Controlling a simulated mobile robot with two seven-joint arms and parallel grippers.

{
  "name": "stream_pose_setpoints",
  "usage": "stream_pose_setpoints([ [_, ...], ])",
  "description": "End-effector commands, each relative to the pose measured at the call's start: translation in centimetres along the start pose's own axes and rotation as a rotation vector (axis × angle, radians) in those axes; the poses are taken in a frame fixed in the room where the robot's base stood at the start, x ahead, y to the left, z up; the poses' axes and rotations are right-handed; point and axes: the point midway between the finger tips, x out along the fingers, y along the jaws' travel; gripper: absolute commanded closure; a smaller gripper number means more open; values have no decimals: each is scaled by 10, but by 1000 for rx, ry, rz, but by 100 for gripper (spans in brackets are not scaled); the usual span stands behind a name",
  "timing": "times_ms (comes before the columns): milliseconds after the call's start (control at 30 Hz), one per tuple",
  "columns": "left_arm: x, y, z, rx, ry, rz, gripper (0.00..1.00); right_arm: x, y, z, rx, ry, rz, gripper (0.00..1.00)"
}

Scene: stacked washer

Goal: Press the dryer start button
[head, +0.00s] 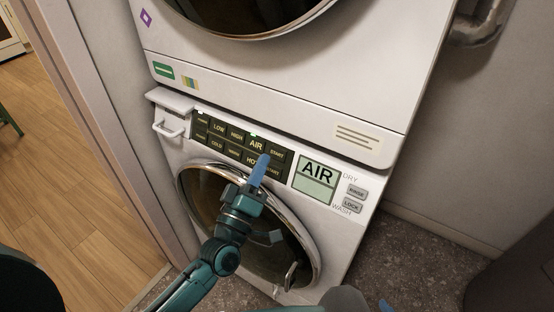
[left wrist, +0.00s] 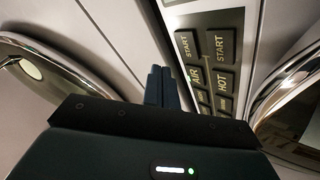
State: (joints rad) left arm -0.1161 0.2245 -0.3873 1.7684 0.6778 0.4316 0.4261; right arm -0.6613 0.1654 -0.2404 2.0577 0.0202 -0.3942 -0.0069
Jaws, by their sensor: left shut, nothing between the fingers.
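The stacked washer's dark control panel (head: 240,143) has two button rows. The upper row, level with the word DRY, ends in the dryer start button (head: 277,153). In the left wrist view the dryer start button (left wrist: 186,45) tops the column containing AIR. My left gripper (head: 263,158) is shut and empty. Its blue fingers point up at the panel, just left of and below the dryer start button in the head view. The fingers also show in the left wrist view (left wrist: 162,75). Contact cannot be told. A blue tip of my right gripper (head: 385,305) shows at the bottom edge.
A display (head: 316,180) reads AIR, with RINSE and LOCK buttons right of it. A green light glows above the AIR button (head: 256,144). The round washer door (head: 312,245) lies below, behind my left arm. A drawer handle (head: 168,131) protrudes at left.

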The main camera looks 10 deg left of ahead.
Motion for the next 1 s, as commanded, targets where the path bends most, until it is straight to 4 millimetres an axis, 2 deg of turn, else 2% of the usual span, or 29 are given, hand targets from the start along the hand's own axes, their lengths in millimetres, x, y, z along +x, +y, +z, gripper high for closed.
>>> stream_pose_setpoints([
  [100,9,-9,8,-1,2,1,100,2,-6,4,-1,11,-15,64],
  [300,18,-14,14,0,0,0,100,2,-8,4,-2,21,-21,64],
  [1000,20,-14,14,1,0,0,100,3,-7,-1,-7,32,-21,64],
])
